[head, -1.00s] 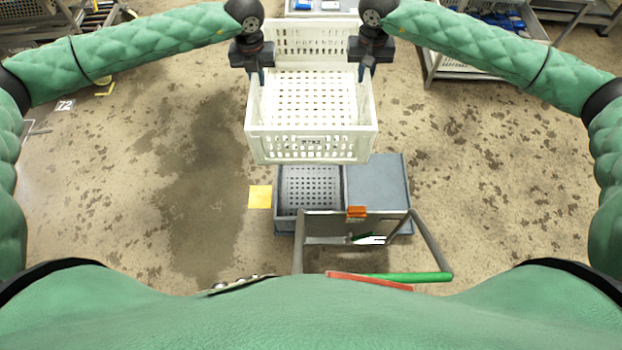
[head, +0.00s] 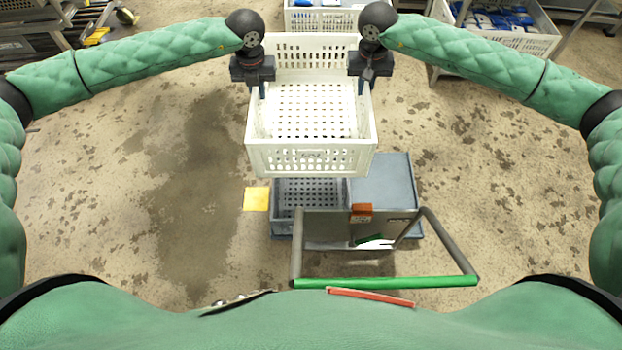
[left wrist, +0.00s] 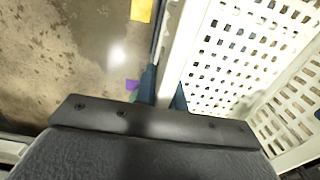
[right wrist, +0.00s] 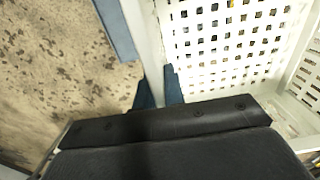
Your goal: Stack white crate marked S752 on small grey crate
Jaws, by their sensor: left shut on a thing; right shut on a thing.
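A white perforated crate (head: 310,160) hangs level in the head view, empty inside; its front label is too faint to read. My left gripper (head: 262,90) is shut on its left side wall, and my right gripper (head: 362,88) is shut on its right side wall. Both wrist views show the fingers astride the crate's rim. A small grey crate (head: 312,192) with a perforated bottom sits lower and nearer to me, below the white crate's front edge. The white crate hides its far part. The two appear apart.
A grey flat-topped box (head: 384,178) adjoins the small grey crate on the right. A cart handle with a green bar (head: 385,282) stands in front of them. A yellow square (head: 256,199) lies left of the grey crate. Another white crate (head: 322,20) stands behind. Floor at both sides is clear.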

